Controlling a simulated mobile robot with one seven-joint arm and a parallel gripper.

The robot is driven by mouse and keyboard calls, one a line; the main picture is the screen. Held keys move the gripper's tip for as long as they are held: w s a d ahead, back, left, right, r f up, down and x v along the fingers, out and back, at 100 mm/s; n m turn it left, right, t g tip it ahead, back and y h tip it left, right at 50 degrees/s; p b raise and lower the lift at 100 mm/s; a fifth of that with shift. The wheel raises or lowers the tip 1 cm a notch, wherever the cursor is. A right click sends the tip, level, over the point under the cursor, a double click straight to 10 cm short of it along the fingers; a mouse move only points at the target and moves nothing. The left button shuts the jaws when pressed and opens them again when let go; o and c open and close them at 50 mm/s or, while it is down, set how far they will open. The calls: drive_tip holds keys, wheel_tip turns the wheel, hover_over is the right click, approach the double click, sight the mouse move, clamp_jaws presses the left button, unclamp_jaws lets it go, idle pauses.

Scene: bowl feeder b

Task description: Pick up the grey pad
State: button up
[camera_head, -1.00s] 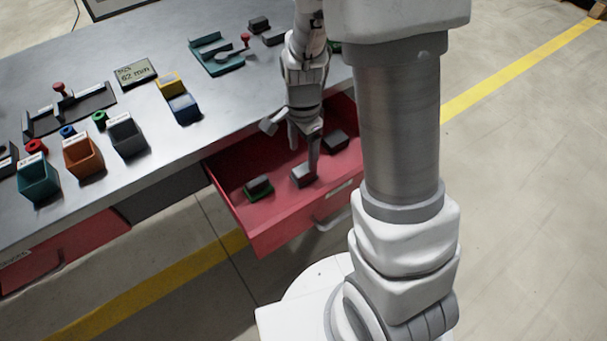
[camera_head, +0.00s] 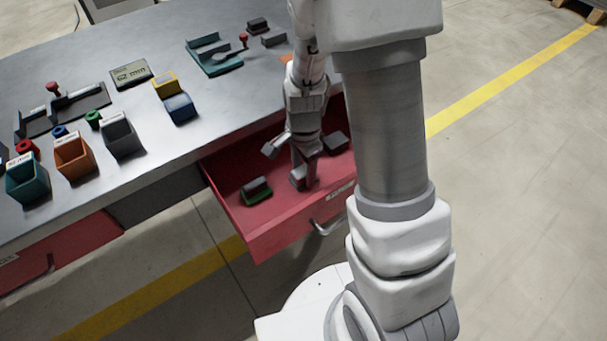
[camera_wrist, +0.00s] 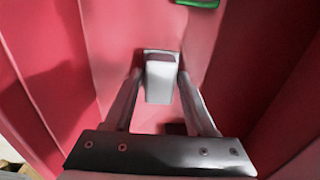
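The grey pad (camera_head: 297,177) stands in the open red drawer, between a green-based pad and a dark pad. My gripper (camera_head: 305,178) reaches down into the drawer at the grey pad and partly hides it in the head view. In the wrist view the grey pad (camera_wrist: 160,80) lies between the two fingertips of my gripper (camera_wrist: 161,78), one on each side. A narrow gap seems to show on both sides, so the fingers look open around it. The pad rests on the drawer floor.
The green-based pad (camera_head: 256,191) lies to the left in the drawer (camera_head: 262,228), the dark pad (camera_head: 335,142) to the right. The drawer walls are close around my gripper. The grey bench top (camera_head: 150,140) above holds several bins and fixtures.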

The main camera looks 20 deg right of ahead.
drive_tip(key=shift+r, duration=0.1)
clamp_jaws()
